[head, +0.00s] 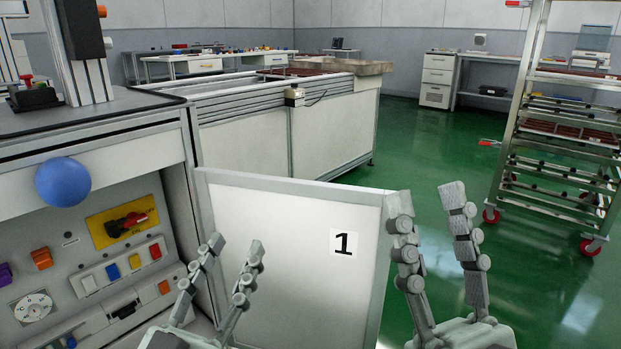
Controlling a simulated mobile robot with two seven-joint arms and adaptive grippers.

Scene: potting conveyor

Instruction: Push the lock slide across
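The control panel (75,240) is at the left. Near its bottom edge is a rail-like part with a small blue piece (71,341), cut by the picture's edge; I cannot tell whether it is the lock slide. My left gripper (235,247) is open and empty, fingers up, in front of the white door panel (290,225) marked 1 and right of the controls. My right gripper (427,196) is open and empty at the door panel's right edge. One finger overlaps that edge in the picture; I cannot tell whether it touches.
The control panel carries a red rotary switch (127,223) on a yellow plate, a white dial (33,307), coloured buttons and a blue ball (63,182). A conveyor (285,125) stands behind the door panel. A wheeled rack (560,140) stands at the right, with clear green floor before it.

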